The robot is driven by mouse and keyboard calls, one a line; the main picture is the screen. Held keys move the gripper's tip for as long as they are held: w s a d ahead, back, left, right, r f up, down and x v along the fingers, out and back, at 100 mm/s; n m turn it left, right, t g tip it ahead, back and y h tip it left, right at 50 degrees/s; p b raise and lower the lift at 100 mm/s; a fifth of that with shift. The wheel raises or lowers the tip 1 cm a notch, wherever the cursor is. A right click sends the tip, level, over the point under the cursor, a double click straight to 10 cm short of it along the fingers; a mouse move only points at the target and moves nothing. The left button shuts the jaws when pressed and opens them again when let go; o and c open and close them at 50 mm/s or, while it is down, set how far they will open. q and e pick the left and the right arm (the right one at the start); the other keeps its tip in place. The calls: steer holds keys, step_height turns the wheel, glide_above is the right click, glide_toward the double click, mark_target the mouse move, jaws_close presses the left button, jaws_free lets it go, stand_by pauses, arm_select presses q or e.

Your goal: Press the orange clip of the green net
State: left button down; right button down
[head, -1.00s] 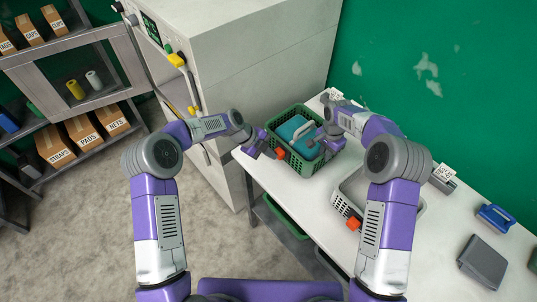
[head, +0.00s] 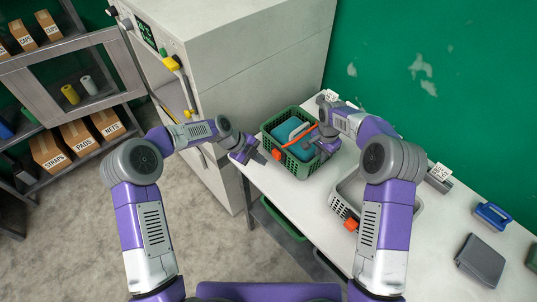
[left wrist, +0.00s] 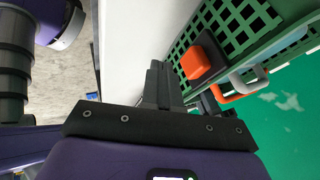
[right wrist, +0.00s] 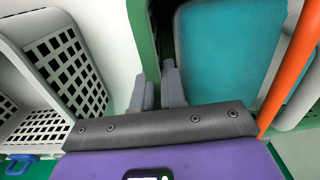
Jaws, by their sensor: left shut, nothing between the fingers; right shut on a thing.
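The green net (head: 302,172) is a perforated green basket on the white bench, with a teal item (head: 286,131) inside. An orange strap (head: 298,136) runs diagonally across its top. The orange clip (head: 277,154) sits on its left-facing side; the left wrist view shows the clip (left wrist: 199,65) on a dark mount. My left gripper (head: 261,158) is shut and empty beside the basket, apart from the clip. My right gripper (head: 311,144) is at the basket's right side; its fingers (right wrist: 160,80) are shut at the green rim, the contact partly hidden.
A grey-white basket (head: 345,196) with its own orange clip (head: 351,224) stands to the right under my right arm. A large pale machine (head: 240,80) with a yellow-ended handle is behind left. A blue item (head: 493,216) and grey item (head: 482,261) lie on the bench at right.

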arm_select(q)
steer(key=v, duration=0.9)
arm_select(e)
steer(key=shift+d, duration=0.2)
arm_select(q)
steer(key=shift+w+r, duration=0.1)
steer(key=shift+w, duration=0.05)
arm_select(e)
steer(key=c, duration=1.1)
jaws_free()
